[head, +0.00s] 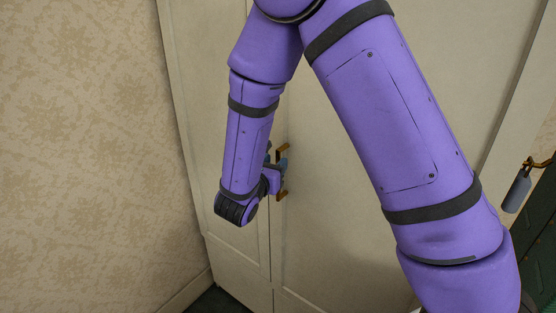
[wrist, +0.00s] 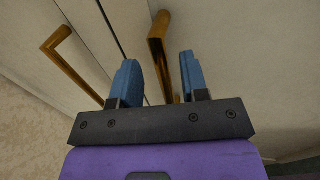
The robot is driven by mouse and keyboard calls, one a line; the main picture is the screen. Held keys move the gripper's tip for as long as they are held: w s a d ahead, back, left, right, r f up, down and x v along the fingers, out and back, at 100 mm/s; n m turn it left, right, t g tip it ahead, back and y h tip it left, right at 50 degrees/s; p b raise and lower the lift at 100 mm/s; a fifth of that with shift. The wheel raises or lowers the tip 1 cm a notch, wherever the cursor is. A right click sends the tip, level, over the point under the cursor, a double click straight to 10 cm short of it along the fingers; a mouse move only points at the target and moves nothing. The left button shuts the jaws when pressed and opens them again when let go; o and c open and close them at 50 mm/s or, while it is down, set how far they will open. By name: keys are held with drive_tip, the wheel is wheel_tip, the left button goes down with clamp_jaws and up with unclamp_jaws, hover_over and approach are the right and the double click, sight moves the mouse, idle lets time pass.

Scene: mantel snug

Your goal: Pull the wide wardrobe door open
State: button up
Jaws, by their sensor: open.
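The cream wardrobe's wide door (head: 345,235) is on the right of the seam in the head view and looks shut. Its brass bar handle (head: 282,195) is partly hidden by my gripper (head: 279,168). In the wrist view, the wide door's handle (wrist: 158,38) stands between the blue fingers of my gripper (wrist: 160,78). The fingers are open, one on each side of the handle, with a gap visible; I cannot tell how deep the bar sits between them.
The narrow door (head: 205,120) at left has its own brass handle (wrist: 58,42), left of my fingers. Patterned wallpaper (head: 80,150) stands close on the left. A grey tag (head: 516,192) hangs from a brass fitting at right, near a dark green object (head: 540,230).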

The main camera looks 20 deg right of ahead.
drive_tip(key=shift+x, duration=1.3)
drive_tip(key=shift+c, duration=0.2)
clamp_jaws()
drive_tip(key=shift+a, duration=0.1)
